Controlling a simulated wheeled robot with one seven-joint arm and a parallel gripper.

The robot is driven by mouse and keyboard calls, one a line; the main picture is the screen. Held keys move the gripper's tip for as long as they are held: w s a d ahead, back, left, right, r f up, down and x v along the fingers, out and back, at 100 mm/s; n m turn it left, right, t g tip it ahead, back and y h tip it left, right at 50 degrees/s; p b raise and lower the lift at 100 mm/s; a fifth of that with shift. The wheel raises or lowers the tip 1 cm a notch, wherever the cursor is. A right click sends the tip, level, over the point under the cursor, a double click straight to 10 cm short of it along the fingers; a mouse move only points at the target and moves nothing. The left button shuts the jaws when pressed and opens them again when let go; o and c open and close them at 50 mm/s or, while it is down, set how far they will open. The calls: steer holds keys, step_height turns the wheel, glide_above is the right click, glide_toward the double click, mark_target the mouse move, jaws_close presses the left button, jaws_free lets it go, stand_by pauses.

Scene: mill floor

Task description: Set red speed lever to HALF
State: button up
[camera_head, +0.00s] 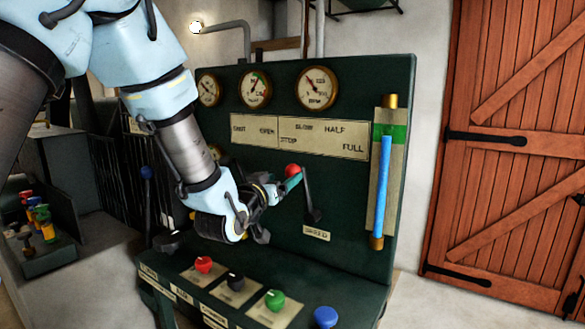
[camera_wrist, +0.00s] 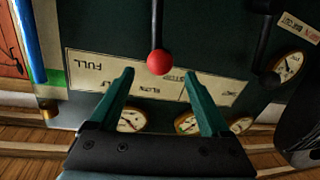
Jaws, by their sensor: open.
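The red speed lever has a round red knob (camera_head: 292,170) on a dark shaft (camera_head: 308,196), above a small plate that seems to read SPEED (camera_head: 316,233). In the head view it leans a little left of upright, with the knob below the STOP and SLOW marks. The label strip (camera_head: 343,146) also reads HALF and FULL to the right. My gripper (camera_head: 289,184) is at the knob, its green fingers open. In the upside-down wrist view, the knob (camera_wrist: 159,62) lies in line with the gap between the fingertips (camera_wrist: 158,74); contact cannot be told.
Gauges (camera_head: 316,88) sit above the strip, and a blue tube gauge (camera_head: 381,185) stands at the panel's right. Coloured knobs, including a red one (camera_head: 203,265) and a green one (camera_head: 274,300), stand on the ledge below. Another dark lever (camera_wrist: 265,38) stands beside my gripper.

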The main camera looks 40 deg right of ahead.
mark_target(289, 174)
steer(key=p+x, duration=0.2)
steer(key=x, duration=0.5)
steer(key=shift+c, duration=0.4)
steer(key=shift+a, duration=0.1)
jaws_close()
stand_by(0.4)
